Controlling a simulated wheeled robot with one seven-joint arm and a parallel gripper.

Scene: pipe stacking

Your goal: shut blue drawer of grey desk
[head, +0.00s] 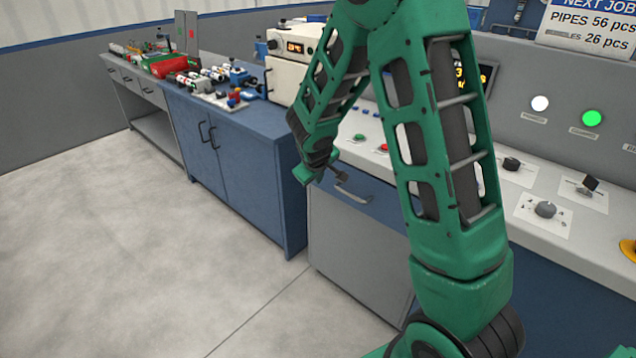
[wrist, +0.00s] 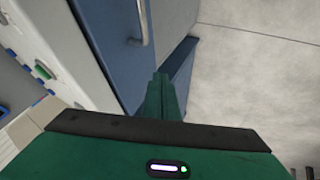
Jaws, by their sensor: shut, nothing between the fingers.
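The blue drawer (head: 385,209) is the blue front under the worktop of the grey desk (head: 350,245). It has a grey bar handle (head: 352,194). My arm hides its right part, and I cannot tell how far it stands out. In the wrist view the blue drawer front (wrist: 112,45) and its handle (wrist: 145,22) are at the upper left of my fingers. My gripper (head: 302,175) is shut and empty, near the left end of the drawer. The wrist view shows its green fingers (wrist: 162,80) together; contact with the drawer cannot be told.
A blue cabinet (head: 235,155) with two dark handles stands to the left, with parts on top. The desk's worktop (head: 515,185) carries knobs and buttons. A white device (head: 285,75) stands behind my gripper. The grey floor (head: 130,240) at left is clear.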

